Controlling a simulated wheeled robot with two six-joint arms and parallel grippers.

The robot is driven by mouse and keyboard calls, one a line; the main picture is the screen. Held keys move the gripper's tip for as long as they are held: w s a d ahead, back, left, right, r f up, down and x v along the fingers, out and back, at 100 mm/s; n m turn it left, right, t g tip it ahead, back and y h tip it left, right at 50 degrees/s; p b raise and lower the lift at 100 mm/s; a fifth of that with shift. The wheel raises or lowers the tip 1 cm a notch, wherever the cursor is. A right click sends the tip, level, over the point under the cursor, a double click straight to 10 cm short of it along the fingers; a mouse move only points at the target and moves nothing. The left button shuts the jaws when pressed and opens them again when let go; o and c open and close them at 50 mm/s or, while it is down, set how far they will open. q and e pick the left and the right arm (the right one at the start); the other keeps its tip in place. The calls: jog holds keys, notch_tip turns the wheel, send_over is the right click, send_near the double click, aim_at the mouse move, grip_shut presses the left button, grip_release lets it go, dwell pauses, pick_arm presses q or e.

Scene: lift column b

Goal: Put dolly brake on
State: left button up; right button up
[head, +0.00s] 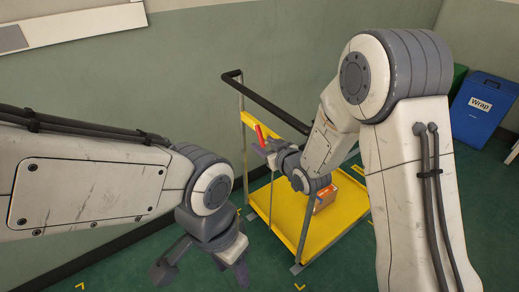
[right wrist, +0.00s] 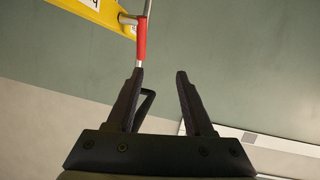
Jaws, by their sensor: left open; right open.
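The dolly (head: 283,211) is a yellow platform cart with a dark push handle on metal posts. A red-gripped lever (head: 261,133), seemingly its brake lever, stands up at a yellow crosspiece on the handle end. In the right wrist view the red grip (right wrist: 141,42) sits on a metal rod just beyond the left-hand fingertip, not between the fingers. My right gripper (right wrist: 160,74) is open and empty; in the head view it is beside the lever, partly hidden by its own wrist. My left gripper (head: 204,270) is open and empty, low in front of the dolly's left side.
An orange-brown box (head: 325,199) lies on the platform, partly behind my right arm. A blue bin marked Wrap (head: 483,110) and a green bin (head: 458,78) stand at the right. The green wall (head: 190,65) runs close behind the dolly. Green floor lies clear in front.

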jog(key=t+y+b, duration=0.1)
jog(key=t+b, duration=0.1)
send_near(261, 134)
jog(key=a+f, duration=0.1)
jog(key=t+b, duration=0.1)
pick_arm(q)
notch_tip(261, 134, down, 5)
jog(key=shift+f+b, duration=0.2)
jog(key=shift+b, duration=0.1)
pick_arm(e)
jog(key=x, duration=1)
jog(key=shift+w+r, duration=0.1)
jog(key=shift+w, duration=0.2)
grip_shut()
jog(key=shift+d, duration=0.1)
